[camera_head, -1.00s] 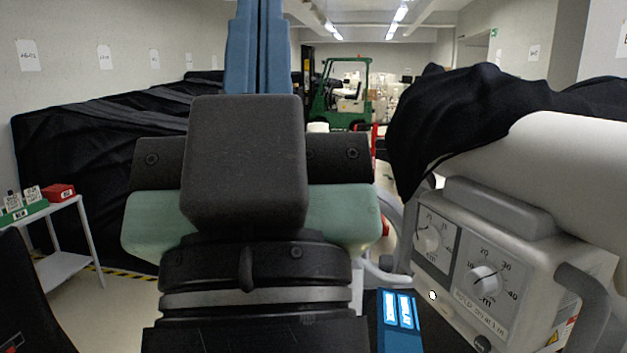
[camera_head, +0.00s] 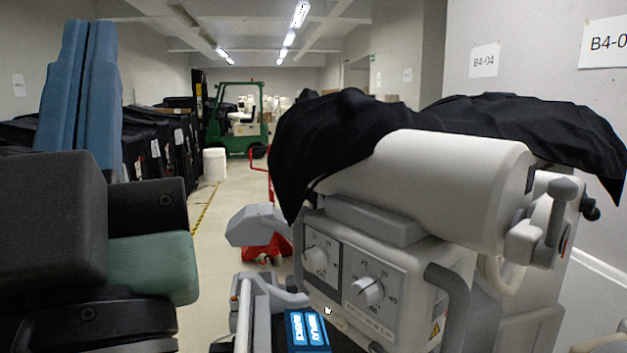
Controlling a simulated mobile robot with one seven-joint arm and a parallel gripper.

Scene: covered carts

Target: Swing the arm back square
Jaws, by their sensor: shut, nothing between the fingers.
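A pale grey machine head stands at right. It has a thick white cylinder (camera_head: 440,185) on top and a boxy front with two dials (camera_head: 367,289) below. A grey handle (camera_head: 447,300) curves at its side, and a lever handle (camera_head: 555,215) is at the cylinder's right end. A black cloth (camera_head: 340,130) drapes over its back and hides what supports it there. My gripper (camera_head: 88,27) is at the far left, its blue fingers upright and together, empty. It is apart from the machine. My dark wrist and green gripper body fill the lower left.
Black-covered carts (camera_head: 150,150) line the left wall, with a white bin (camera_head: 215,163) by them. A green forklift (camera_head: 238,125) stands far back. Red equipment (camera_head: 264,248) is low behind the machine. A floor aisle (camera_head: 215,235) is open between my gripper and the machine. A wall closes the right.

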